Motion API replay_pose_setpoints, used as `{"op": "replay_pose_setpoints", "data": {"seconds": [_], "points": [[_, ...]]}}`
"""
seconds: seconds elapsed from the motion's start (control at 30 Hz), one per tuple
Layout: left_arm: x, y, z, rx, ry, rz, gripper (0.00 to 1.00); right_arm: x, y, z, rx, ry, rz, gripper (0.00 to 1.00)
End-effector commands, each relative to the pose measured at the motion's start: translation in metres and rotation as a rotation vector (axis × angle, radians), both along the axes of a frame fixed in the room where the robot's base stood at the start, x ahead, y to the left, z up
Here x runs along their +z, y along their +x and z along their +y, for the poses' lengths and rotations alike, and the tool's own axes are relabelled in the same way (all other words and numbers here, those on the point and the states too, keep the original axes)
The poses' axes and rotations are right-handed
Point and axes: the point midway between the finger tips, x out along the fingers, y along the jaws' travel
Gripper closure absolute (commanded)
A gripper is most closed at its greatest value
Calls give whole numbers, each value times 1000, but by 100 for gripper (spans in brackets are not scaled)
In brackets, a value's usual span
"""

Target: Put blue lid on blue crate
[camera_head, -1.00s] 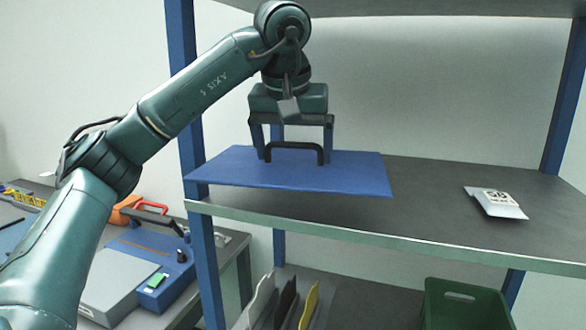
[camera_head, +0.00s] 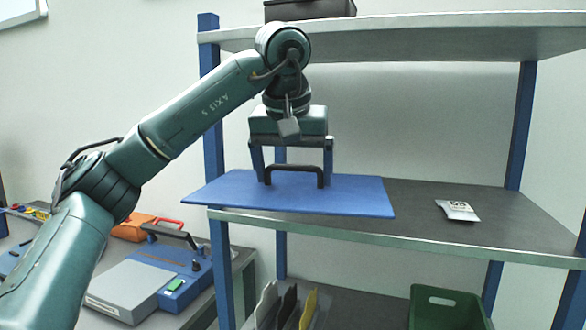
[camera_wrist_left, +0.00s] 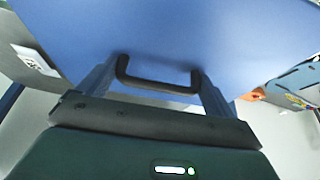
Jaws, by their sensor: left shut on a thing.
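The blue lid (camera_head: 345,195) is a flat blue panel with a black handle (camera_head: 293,170) on top. My left gripper (camera_head: 294,180) is shut on the handle from above and holds the lid roughly level at the shelf's front left, its left part reaching past the shelf edge. The lid also fills much of the left wrist view (camera_wrist_left: 190,40), with the handle (camera_wrist_left: 157,84) between the fingers. Whether the lid touches the shelf is hard to tell. No blue crate shows in these frames. My right gripper is out of view.
The middle shelf (camera_head: 440,235) is bare but for a small white packet (camera_head: 457,210). An upper shelf (camera_head: 430,27) carries a dark case (camera_head: 308,9). Below are a green crate (camera_head: 445,308) and upright boards (camera_head: 287,305). A workbench at left holds a blue device (camera_head: 182,270).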

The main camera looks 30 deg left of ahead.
Motion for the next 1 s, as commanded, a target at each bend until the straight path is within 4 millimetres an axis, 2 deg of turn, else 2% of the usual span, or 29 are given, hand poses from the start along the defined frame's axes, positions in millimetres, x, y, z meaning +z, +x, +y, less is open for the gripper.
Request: {"op": "replay_pose_setpoints", "data": {"seconds": [0.03, 0.27, 0.37, 0.47, 0.7, 0.8, 1.0], "points": [[0, 0, 0, 0, 0, -1, 35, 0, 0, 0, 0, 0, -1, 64], [-76, -22, -15, -60, 3, 8, 35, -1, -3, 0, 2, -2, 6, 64], [-118, -35, -25, -94, 3, 10, 35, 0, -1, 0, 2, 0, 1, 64], [-169, -50, -37, -135, 1, 14, 35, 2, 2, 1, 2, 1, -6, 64], [-302, -90, -69, -245, -3, 16, 35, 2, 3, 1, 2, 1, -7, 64], [-347, -104, -80, -282, -6, 14, 35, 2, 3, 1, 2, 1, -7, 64], [-413, -121, -95, -333, -5, 8, 35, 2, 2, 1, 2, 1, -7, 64]]}}
